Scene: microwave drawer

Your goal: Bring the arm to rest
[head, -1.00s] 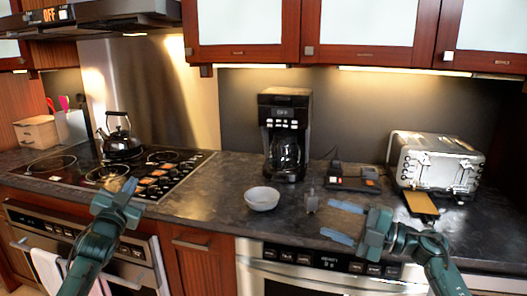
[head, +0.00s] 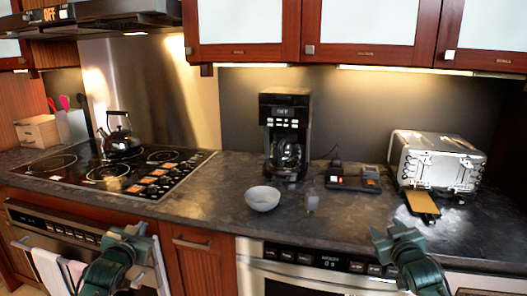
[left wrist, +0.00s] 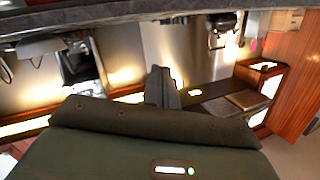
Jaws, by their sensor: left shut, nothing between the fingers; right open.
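My left gripper (head: 130,232) is in front of the counter's front edge, below the stove, with its fingers foreshortened in the head view. In the left wrist view its fingertips (left wrist: 161,85) are together with nothing between them. My right gripper (head: 395,236) is at the front edge of the counter on the right, above the microwave drawer (head: 300,272). It is open and empty. Neither gripper touches anything that I can see. The drawer looks shut.
A white bowl (head: 262,199) sits near the counter's front edge. Behind stand a coffee maker (head: 285,135), a small dark device (head: 353,177) and a toaster (head: 437,160). A kettle (head: 120,137) is on the stove (head: 110,175). A towel (head: 50,270) hangs on the oven.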

